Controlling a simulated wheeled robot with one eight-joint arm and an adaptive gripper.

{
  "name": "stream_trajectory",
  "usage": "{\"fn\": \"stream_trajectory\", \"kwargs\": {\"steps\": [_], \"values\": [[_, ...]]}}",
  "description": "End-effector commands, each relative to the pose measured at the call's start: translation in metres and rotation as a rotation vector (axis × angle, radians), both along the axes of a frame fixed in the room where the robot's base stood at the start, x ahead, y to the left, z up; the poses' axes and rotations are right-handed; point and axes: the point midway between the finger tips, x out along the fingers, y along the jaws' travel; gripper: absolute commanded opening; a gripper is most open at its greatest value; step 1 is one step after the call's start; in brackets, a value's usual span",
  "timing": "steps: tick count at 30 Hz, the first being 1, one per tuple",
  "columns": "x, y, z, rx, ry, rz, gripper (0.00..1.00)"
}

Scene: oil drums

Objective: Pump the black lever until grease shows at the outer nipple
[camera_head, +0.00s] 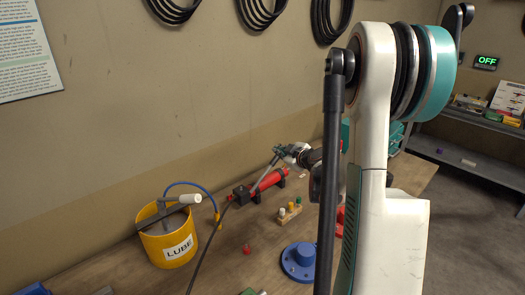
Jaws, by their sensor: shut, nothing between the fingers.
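A yellow bucket marked LUBE (172,240) stands on the bench at the left. A dark bar (158,216) with a pale grip (190,199) lies across its top. A red cylinder with black fittings (270,180) lies near the wall, and a thin grey rod (264,174) slants up from it. My gripper (279,153) is small in the picture, at the rod's upper end; it looks shut, and I cannot tell whether it touches the rod. A blue flanged hub (298,262) sits at the front. I cannot make out the outer nipple or any grease.
A blue hose (190,184) arches from the bucket, and a black hose (209,245) crosses the bench. A wooden block with coloured caps (289,212) and a small red piece (246,249) are nearby. My arm hides the bench's right part. Shelves (470,150) stand far right.

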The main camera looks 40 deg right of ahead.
Motion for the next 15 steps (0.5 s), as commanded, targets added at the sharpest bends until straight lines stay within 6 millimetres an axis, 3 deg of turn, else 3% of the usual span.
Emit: {"fn": "stream_trajectory", "kwargs": {"steps": [10,15], "values": [[0.000,0.000,-0.001,-0.007,-0.001,-0.001,0.00],[0.011,-0.002,-0.005,-0.007,-0.001,0.000,0.00]]}}
